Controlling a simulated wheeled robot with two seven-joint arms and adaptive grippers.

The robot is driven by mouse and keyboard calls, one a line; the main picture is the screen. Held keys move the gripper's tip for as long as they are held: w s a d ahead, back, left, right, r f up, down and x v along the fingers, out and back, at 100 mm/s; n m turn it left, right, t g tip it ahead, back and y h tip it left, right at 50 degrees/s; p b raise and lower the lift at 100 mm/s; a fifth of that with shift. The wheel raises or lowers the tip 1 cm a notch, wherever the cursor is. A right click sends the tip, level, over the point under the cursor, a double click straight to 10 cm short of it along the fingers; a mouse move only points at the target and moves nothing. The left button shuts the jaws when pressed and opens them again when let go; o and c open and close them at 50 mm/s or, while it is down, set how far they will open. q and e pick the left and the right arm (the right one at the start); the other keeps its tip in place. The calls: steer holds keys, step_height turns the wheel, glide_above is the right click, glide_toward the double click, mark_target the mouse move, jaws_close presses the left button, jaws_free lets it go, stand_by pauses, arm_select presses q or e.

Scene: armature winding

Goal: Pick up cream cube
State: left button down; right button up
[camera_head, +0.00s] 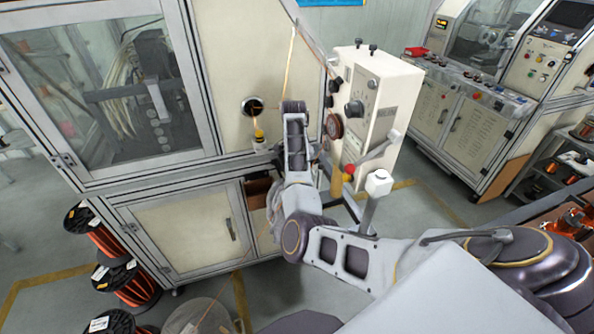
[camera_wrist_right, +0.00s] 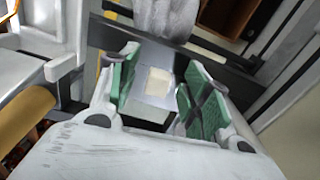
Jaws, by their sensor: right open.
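The cream cube (camera_wrist_right: 158,82) shows as a small pale square face in the right wrist view, on a light grey surface (camera_wrist_right: 155,113). My right gripper (camera_wrist_right: 152,90) is open, with one green-padded finger on each side of the cube. There is a visible gap between the cube and each pad in this view; I cannot tell how far the cube lies beyond the fingertips. In the head view my right arm reaches in from the right to the machine front. I cannot make out its fingers or the cube there. My left gripper is not in view.
A cream control box (camera_head: 368,105) with knobs stands close right of my right wrist. A glazed cabinet (camera_head: 100,90) is at left, with wire spools (camera_head: 130,283) below.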

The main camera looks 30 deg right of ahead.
steer(key=c, duration=0.7)
steer(key=shift+c, duration=0.2)
